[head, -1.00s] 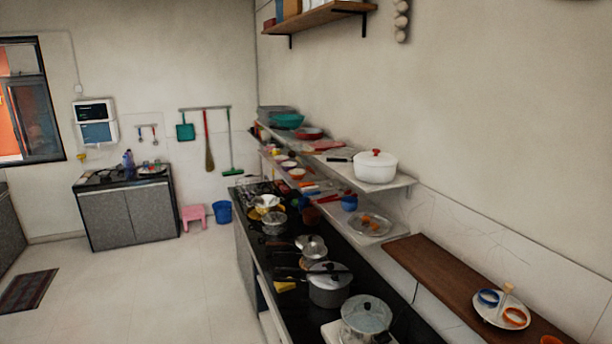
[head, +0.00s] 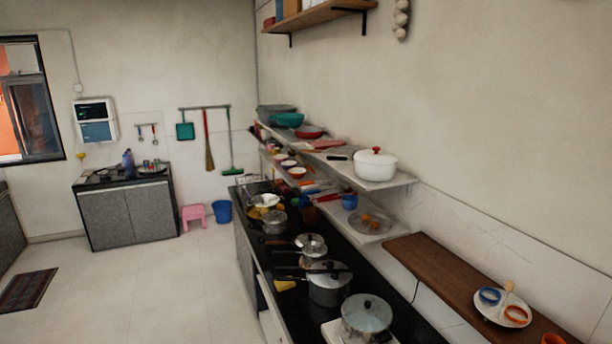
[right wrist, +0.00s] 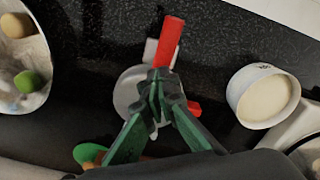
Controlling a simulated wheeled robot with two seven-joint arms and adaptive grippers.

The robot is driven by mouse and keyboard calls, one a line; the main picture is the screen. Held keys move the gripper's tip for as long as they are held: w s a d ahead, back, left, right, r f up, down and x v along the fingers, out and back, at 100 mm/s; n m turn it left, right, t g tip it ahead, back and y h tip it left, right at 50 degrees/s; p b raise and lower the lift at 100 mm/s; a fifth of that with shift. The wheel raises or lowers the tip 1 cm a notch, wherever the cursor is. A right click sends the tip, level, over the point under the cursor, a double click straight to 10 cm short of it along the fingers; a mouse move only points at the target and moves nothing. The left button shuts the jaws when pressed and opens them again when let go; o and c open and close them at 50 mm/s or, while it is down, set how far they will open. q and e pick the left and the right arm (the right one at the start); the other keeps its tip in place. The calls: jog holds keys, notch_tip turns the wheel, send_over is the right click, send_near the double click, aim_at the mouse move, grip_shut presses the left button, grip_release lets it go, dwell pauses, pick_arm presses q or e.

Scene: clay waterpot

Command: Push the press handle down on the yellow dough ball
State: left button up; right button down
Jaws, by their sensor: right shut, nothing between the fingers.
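In the right wrist view, my right gripper (right wrist: 158,82) has green and black fingers, shut and empty, in the middle of the picture. A red handle (right wrist: 170,42) shows just beyond the fingertips, above a pale round press-like piece (right wrist: 127,92). Another red part (right wrist: 194,108) shows beside the right finger. The fingers overlap the press in the picture; I cannot tell whether they touch it. I cannot make out a yellow dough ball; the fingers hide part of the press. Neither gripper shows in the head view.
In the right wrist view, a plate (right wrist: 42,62) with a tan ball (right wrist: 16,25) and a green ball (right wrist: 28,82) is at left. A white bowl (right wrist: 236,92) is at right on the black counter (right wrist: 115,30). In the head view, several pots line the counter (head: 375,262).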

jog(key=shift+f, duration=0.1)
dwell(0.3)
dwell(0.5)
notch_tip(320, 180, up, 7)
jog(key=p, duration=0.2)
dwell(0.6)
